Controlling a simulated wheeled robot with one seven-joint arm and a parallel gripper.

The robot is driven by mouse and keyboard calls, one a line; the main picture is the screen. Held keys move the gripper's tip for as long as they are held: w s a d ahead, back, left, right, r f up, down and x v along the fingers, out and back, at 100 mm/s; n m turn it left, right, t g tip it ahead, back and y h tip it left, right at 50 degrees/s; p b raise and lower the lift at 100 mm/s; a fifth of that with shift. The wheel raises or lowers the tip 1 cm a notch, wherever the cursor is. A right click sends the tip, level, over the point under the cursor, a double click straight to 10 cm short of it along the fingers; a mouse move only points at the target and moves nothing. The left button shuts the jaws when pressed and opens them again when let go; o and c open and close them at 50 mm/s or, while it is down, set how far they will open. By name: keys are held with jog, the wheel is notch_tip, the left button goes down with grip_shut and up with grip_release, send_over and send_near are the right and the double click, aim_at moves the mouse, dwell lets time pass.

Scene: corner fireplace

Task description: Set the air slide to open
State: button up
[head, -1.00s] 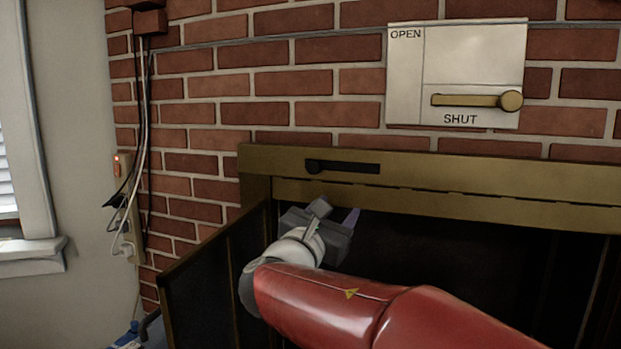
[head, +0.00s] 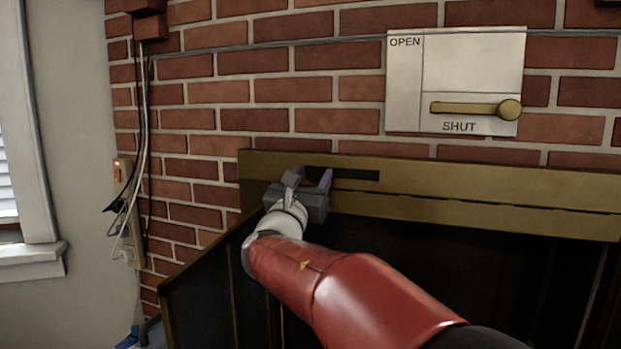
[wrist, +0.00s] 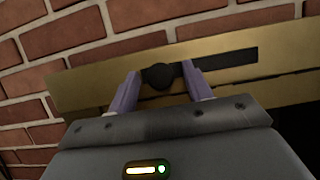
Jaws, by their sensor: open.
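The air slide is a round black knob (wrist: 160,76) at the left end of a dark slot (wrist: 230,58) in the brass frame (wrist: 90,80), seen in the wrist view. My gripper (wrist: 161,90) is open, with one purple finger on each side of the knob. I cannot tell whether the fingers touch it. In the head view my gripper (head: 308,179) is at the left end of the slot (head: 355,175) and mostly hides the knob. The slot runs free to the right.
A pale plate (head: 470,60) marked OPEN and SHUT is on the brick wall above, its brass lever (head: 475,108) lying by SHUT. A dark door panel (head: 215,290) stands swung out at left. The dark firebox opening is below the frame. Cables (head: 140,130) hang at far left.

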aim_at(348, 168)
grip_shut()
jog(key=d+b, duration=0.1)
jog(key=s+d+b, duration=0.1)
jog(key=d, duration=0.1)
jog(key=s+d+b, duration=0.1)
jog(key=d, duration=0.1)
jog(key=shift+s+d+f+b, duration=0.15)
jog(key=shift+d+f+b, duration=0.1)
jog(key=shift+b, duration=0.15)
jog(key=shift+d+r, duration=0.15)
jog(key=shift+d, duration=0.05)
grip_release()
jog(key=shift+s+d, duration=0.1)
